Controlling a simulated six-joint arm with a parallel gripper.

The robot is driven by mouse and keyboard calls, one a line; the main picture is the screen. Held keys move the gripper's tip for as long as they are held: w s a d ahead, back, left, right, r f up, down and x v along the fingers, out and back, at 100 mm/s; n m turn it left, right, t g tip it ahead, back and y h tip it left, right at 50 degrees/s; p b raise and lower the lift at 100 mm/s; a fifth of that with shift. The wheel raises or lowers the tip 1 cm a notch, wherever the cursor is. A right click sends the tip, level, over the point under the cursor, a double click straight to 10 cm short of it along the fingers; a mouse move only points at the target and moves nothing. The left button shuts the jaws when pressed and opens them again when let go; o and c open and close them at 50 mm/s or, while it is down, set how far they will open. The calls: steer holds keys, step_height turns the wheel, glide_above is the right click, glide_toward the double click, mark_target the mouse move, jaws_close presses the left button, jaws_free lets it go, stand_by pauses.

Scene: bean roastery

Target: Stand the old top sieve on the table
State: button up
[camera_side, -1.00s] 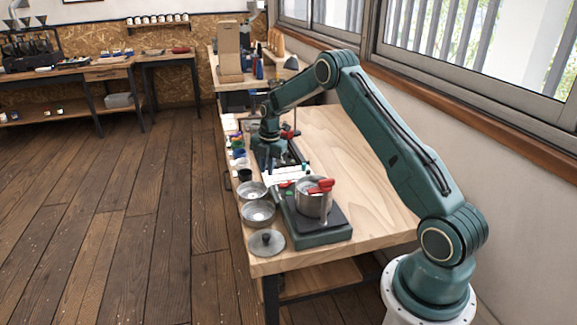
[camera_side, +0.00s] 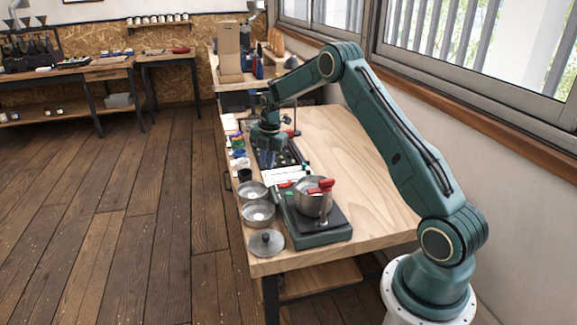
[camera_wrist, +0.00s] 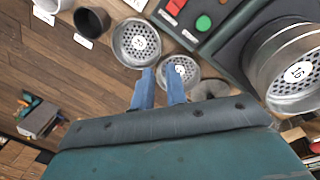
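A round metal sieve stack (camera_side: 313,199) stands on the dark plate of the green shaker (camera_side: 309,237), with a red clamp (camera_side: 321,186) at its top. In the wrist view the upper sieve (camera_wrist: 260,72) is at the right edge, partly cut off, with a round white label on its perforated bottom. My gripper (camera_wrist: 160,69) has its two blue fingers apart with nothing between them. It is to the left of the stack in the wrist view, not touching it.
Two loose sieves (camera_side: 252,190) (camera_side: 258,213) and a knobbed lid (camera_side: 267,243) lie along the table's left edge. A black cup (camera_wrist: 92,22) stands beyond them in the wrist view. The right half of the wooden table (camera_side: 350,160) is clear.

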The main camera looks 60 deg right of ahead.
steer(key=s+a+r+m+t, duration=0.1)
steer(key=s+a+r+m, duration=0.3)
steer(key=s+a+r, duration=0.5)
steer(key=s+a+r+m+t, duration=0.1)
steer(key=s+a+r+m, duration=0.2)
steer(key=a+r+m, duration=0.7)
steer(key=s+a+r+m, duration=0.1)
steer(key=s+a, duration=0.1)
steer(key=s, duration=0.5)
steer(key=s+a+r+m+t, duration=0.1)
steer(key=s+a+m, duration=0.1)
steer(key=s, duration=0.6)
steer(key=s+a+r+m+t, duration=0.1)
steer(key=s+a+r, duration=0.1)
steer(key=s, duration=0.6)
steer(key=shift+s+a+m, duration=0.25)
steer(key=shift+a+m, duration=0.15)
steer(key=shift+a, duration=0.2)
